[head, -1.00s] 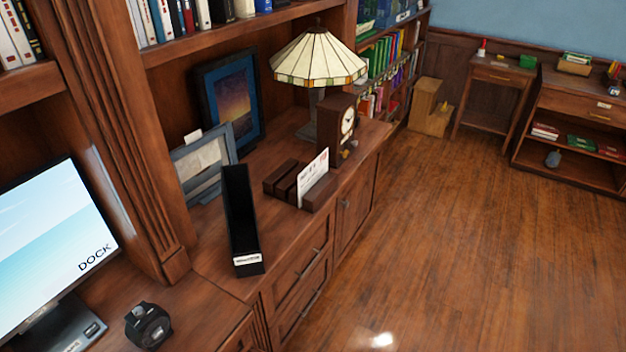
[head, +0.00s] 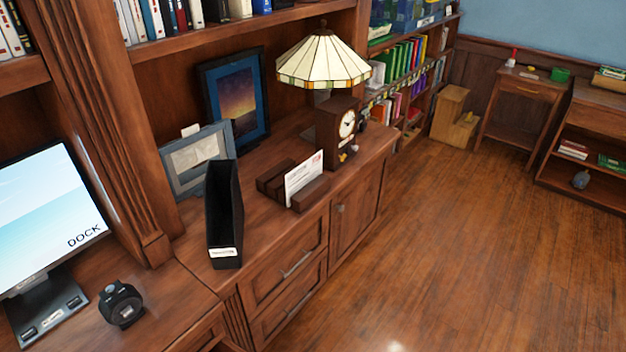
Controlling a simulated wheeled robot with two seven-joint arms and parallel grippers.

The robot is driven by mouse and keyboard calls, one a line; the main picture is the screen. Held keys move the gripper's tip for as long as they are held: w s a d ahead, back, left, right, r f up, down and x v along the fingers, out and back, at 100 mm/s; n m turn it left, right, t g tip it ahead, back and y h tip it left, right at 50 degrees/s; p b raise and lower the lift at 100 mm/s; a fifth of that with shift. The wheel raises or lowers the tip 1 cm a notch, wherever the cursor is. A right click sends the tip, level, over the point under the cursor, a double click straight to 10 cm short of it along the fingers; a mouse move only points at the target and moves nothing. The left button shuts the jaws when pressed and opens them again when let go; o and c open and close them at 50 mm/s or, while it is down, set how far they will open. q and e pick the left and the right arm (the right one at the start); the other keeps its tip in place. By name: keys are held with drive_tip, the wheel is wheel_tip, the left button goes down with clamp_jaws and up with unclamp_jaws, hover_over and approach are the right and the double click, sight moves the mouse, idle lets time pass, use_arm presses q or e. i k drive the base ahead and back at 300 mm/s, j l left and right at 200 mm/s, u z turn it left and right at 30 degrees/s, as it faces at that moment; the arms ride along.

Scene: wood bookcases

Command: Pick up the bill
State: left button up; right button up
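A white envelope-like paper, which looks like the bill (head: 303,179), stands upright and slightly tilted in a dark wooden letter holder (head: 313,194) on the bookcase counter. A small red mark shows near its top right corner. Its lower edge is hidden in the holder's slot. Neither of my grippers is in the head view, so nothing of mine is near the bill.
A black file holder (head: 225,215) stands left of the letter holder. A wooden clock (head: 338,133) and a stained-glass lamp (head: 322,62) stand behind it to the right. Picture frames (head: 197,160) lean at the back. The wood floor (head: 450,240) to the right is clear.

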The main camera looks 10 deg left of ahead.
sight(296, 179)
drive_tip(key=i+l+u, duration=0.2)
drive_tip(key=l, duration=0.15)
drive_tip(key=l+u, duration=0.15)
drive_tip(key=l, duration=0.25)
drive_tip(key=i+l+u, duration=0.2)
drive_tip(key=l, duration=0.2)
drive_tip(key=l+u, duration=0.2)
drive_tip(key=l, duration=0.2)
drive_tip(key=i+l+u, duration=0.4)
drive_tip(key=i+l, duration=0.2)
drive_tip(key=i+l+u, duration=0.2)
drive_tip(key=l, duration=0.3)
drive_tip(key=i+l+u, duration=0.2)
drive_tip(key=l, duration=0.25)
drive_tip(key=i+l+u, duration=0.1)
drive_tip(key=i+l, duration=0.2)
drive_tip(key=i, duration=0.05)
